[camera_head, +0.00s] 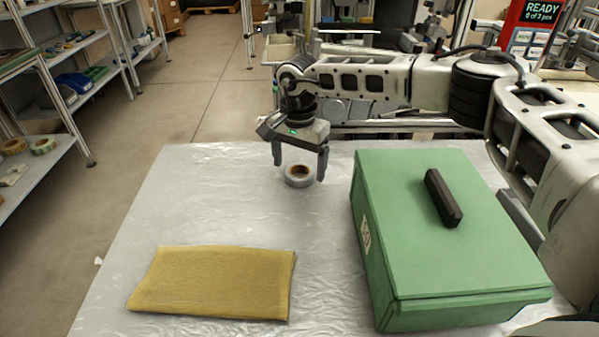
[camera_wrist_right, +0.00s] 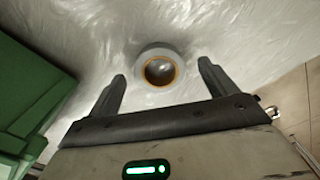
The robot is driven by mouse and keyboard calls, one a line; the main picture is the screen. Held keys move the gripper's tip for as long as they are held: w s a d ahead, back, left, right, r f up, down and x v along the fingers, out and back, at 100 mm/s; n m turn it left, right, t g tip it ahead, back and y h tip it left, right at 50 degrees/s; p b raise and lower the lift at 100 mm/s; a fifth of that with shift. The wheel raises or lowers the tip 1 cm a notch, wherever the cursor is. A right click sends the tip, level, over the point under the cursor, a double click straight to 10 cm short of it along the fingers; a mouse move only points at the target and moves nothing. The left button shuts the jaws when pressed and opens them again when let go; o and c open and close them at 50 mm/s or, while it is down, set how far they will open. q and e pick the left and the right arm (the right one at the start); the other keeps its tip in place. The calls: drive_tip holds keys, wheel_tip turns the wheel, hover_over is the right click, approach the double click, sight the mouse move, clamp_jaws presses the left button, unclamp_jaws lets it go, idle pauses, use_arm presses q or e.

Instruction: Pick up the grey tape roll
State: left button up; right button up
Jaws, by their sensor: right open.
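The grey tape roll (camera_head: 299,181) lies flat on the plastic-covered table, with a brown core ring. It also shows in the right wrist view (camera_wrist_right: 145,60), just beyond and between the fingertips. My right gripper (camera_head: 299,172) is open above the roll, its two fingers pointing down on either side of it. In the right wrist view my right gripper (camera_wrist_right: 162,70) has nothing between its fingers at their tips' height that I can make out as touching. My left gripper is not in view.
A green lidded box (camera_head: 400,255) with a dark handle (camera_head: 443,198) stands right of the roll. A folded yellow cloth (camera_head: 213,283) lies at the front left. The table (camera_head: 200,205) is clear left of the roll. Shelves (camera_head: 70,60) stand beyond it at left.

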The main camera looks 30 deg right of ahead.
drive_tip(key=shift+f, duration=0.8)
drive_tip(key=c, duration=1.1)
